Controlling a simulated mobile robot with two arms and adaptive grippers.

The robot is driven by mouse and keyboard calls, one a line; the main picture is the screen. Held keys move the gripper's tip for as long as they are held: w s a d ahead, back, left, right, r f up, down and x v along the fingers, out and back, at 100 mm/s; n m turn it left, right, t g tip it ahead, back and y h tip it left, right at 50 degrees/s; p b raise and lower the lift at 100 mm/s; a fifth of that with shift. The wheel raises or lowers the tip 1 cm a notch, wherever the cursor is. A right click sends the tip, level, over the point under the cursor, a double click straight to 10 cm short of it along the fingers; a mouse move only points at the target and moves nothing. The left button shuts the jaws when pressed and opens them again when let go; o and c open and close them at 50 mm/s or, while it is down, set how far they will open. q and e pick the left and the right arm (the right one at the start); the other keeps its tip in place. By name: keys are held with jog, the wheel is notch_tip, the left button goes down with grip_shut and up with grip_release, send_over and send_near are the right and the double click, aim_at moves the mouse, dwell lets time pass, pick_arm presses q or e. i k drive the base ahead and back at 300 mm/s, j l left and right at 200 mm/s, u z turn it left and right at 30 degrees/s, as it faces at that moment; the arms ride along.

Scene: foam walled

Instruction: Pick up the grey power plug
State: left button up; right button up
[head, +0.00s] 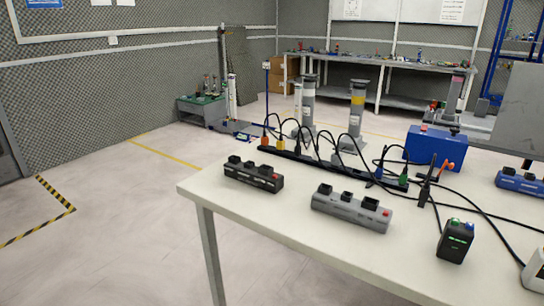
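The grey power plug (350,209) is a long grey block in the head view, with several black parts on top and a red button at its right end. It lies on the white table (290,232), near the front edge. No separate grey plug on a cord is clear to me. Neither of my grippers is in view.
A black power block (254,178) lies to the left, near the table corner. Behind are a long black strip (330,166) with coloured plugs and loose black cables. A blue box (434,146) is at the back.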

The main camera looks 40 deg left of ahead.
aim_at(335, 162)
jog(key=i+j+u, duration=0.2)
jog(key=u, duration=0.2)
jog(key=i+j+u, duration=0.2)
jog(key=u, duration=0.2)
jog(key=j, duration=0.1)
